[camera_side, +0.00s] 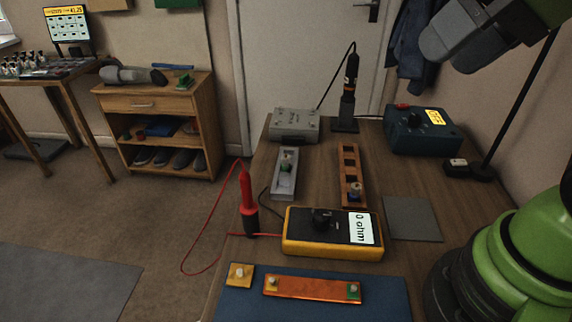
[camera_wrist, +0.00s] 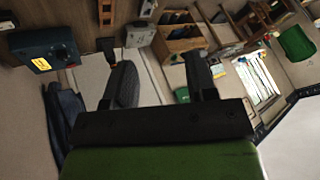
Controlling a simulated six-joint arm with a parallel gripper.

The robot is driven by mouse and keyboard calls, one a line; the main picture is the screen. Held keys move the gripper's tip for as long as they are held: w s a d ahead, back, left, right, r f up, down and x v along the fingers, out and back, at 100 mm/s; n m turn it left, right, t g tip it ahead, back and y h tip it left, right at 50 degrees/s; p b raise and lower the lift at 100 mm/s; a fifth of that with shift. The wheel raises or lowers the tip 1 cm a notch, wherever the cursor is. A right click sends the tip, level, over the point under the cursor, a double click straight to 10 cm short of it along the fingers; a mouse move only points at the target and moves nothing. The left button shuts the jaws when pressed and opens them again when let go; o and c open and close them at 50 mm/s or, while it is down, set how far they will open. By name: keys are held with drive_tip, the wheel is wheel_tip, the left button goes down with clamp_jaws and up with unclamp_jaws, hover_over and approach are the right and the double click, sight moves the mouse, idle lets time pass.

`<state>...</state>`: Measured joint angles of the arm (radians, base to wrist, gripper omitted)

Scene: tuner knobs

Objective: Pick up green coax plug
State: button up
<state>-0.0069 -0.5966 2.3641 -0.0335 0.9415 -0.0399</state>
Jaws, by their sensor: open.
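A small plug with a green part (camera_side: 286,163) stands in the narrow grey tray (camera_side: 283,194) on the workbench; it is too small to be sure it is the green coax plug. A green block with a pale top (camera_side: 353,291) sits at the right end of an orange strip (camera_side: 312,288), and a yellow one (camera_side: 272,283) at its left end. My gripper (camera_wrist: 158,60) is open and empty in the wrist view, its two fingers wide apart. It faces the room, away from these plugs.
A yellow ohm meter (camera_side: 300,242) stands between the trays and the blue mat (camera_side: 385,288). A red probe (camera_side: 247,205) stands upright to its left. A wooden rack (camera_side: 349,162) holds a small plug (camera_side: 356,191). A blue box (camera_side: 425,137) stands behind, right; a grey pad (camera_side: 412,218) is bare.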

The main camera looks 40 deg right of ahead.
drive_tip(key=w+n+g, duration=0.2)
drive_tip(key=w, duration=0.7)
drive_tip(key=n+g+h, duration=0.2)
drive_tip(key=n+g, duration=0.1)
drive_tip(key=g, duration=0.2)
hover_over(286, 155)
wheel_tip(286, 155, down, 24)
drive_tip(key=shift+w+d+r, duration=0.1)
drive_tip(key=shift+r, duration=0.15)
drive_tip(key=shift+f, duration=2.8)
drive_tip(key=shift+c, duration=0.5)
clamp_jaws()
